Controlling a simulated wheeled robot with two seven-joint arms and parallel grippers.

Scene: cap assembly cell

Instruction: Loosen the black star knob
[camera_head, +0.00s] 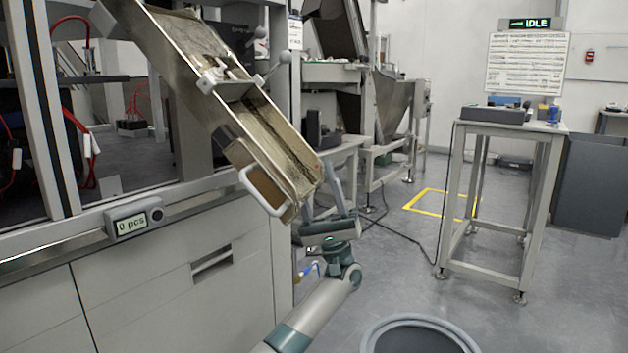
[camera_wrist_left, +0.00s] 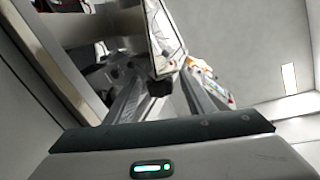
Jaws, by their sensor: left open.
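A tilted metal chute (camera_head: 265,150) with a worn, stained inside and a pale loop handle (camera_head: 262,192) at its lower end hangs over the cabinet edge. My left gripper (camera_head: 322,188) points up beside and partly behind the chute's lower end, open. In the left wrist view, a small black part (camera_wrist_left: 160,88), possibly the star knob, shows between the two grey fingers of my gripper (camera_wrist_left: 165,95). I cannot tell its shape clearly or whether a finger touches it. The knob cannot be made out in the head view. My right gripper is not in view.
A cabinet with a counter display (camera_head: 134,218) reading "0 pcs" stands at left. A metal table (camera_head: 500,128) with a dark tray stands at right, under a sign reading IDLE. A round grey bin (camera_head: 420,322) sits at bottom centre. Open floor lies between.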

